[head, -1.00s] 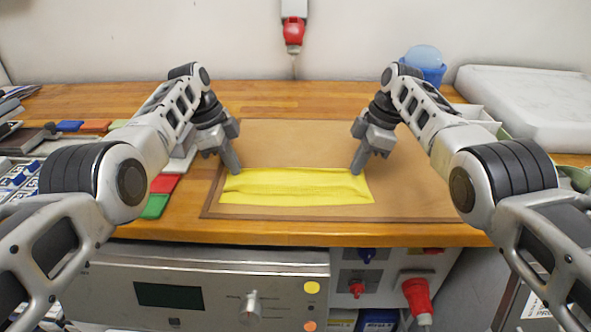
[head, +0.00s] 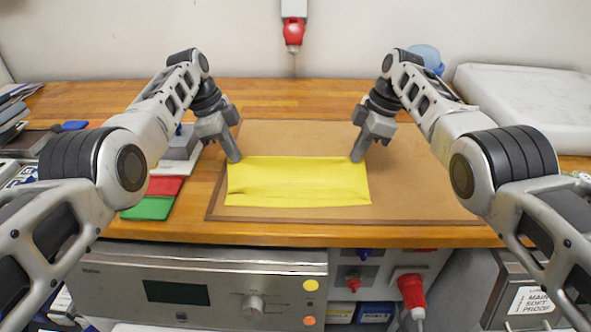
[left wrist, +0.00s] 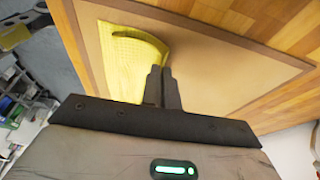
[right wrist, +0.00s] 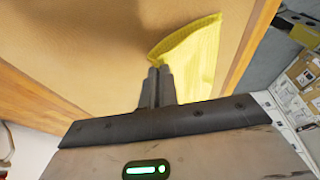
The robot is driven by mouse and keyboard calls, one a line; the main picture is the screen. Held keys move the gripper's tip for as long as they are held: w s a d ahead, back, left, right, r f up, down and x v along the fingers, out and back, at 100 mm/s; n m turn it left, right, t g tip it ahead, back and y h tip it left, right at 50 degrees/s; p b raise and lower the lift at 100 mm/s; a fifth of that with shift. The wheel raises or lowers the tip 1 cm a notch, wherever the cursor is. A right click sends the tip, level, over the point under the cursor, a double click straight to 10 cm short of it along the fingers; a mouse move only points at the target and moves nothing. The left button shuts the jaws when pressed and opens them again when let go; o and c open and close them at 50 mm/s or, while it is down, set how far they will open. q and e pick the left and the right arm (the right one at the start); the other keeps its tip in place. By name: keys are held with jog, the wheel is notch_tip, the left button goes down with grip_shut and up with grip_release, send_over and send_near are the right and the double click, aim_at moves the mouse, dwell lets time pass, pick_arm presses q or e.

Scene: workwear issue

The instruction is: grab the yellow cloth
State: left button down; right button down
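The yellow cloth (head: 298,185) lies as a wide rectangle near the front of the brown mat (head: 420,190), with low wrinkles across it. My left gripper (head: 235,158) is shut on its far left corner. My right gripper (head: 357,158) is shut on its far right corner. In the left wrist view the cloth (left wrist: 128,65) runs from the closed fingers (left wrist: 162,72), its edge curved. In the right wrist view the cloth (right wrist: 198,60) hangs from the closed fingers (right wrist: 159,70). The far edge looks raised; how high is hard to tell.
Red (head: 165,187) and green (head: 148,208) pieces lie left of the mat, with a grey block (head: 180,148) behind them. A white slab (head: 530,105) and a blue container (head: 428,58) stand at the back right. The mat behind the cloth is clear.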

pick_arm(q)
jog(key=shift+c, duration=1.4)
grip_release()
jog(key=shift+r, duration=0.1)
pick_arm(e)
jog(key=shift+r+p, duration=1.05)
jog(key=shift+r, duration=0.05)
pick_arm(q)
jog(key=shift+y, duration=0.9)
jog(key=r, duration=0.3)
jog(key=a+r, duration=0.1)
jog(key=r, duration=0.1)
jog(key=shift+r, duration=0.35)
pick_arm(e)
jog(key=shift+d, duration=0.15)
pick_arm(q)
notch_tip(320, 180, up, 8)
jog(key=a, duration=0.1)
pick_arm(e)
jog(key=shift+s+d, duration=0.1)
jog(key=shift+d, duration=0.15)
